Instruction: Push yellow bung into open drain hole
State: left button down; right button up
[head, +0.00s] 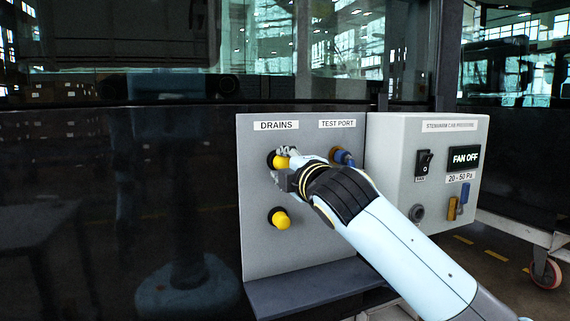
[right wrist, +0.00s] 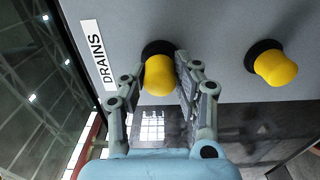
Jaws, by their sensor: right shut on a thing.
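The grey panel (head: 330,240) carries a DRAINS label. Below the label, a yellow bung (head: 281,162) is at the upper black-rimmed drain hole, partly hidden by my gripper. My right gripper (head: 285,165) is shut on this bung. In the right wrist view the same bung (right wrist: 160,76) is between the fingers, its inner end against or inside the black ring (right wrist: 157,48); how deep it sits I cannot tell. A second yellow bung (head: 281,220) sits in the lower drain hole, apart from my gripper. My left gripper is not in view.
To the right is a grey control box (head: 400,145) with a switch and a FAN OFF display (head: 465,158). A dark ledge (head: 310,287) runs below the panel. Dark reflective glass fills the left.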

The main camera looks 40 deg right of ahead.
jog(key=shift+w+d, duration=0.1)
jog(key=shift+w, duration=0.35)
jog(key=o, duration=1)
jog(key=v, duration=1.2)
jog(key=shift+o, duration=0.5)
jog(key=o, duration=0.8)
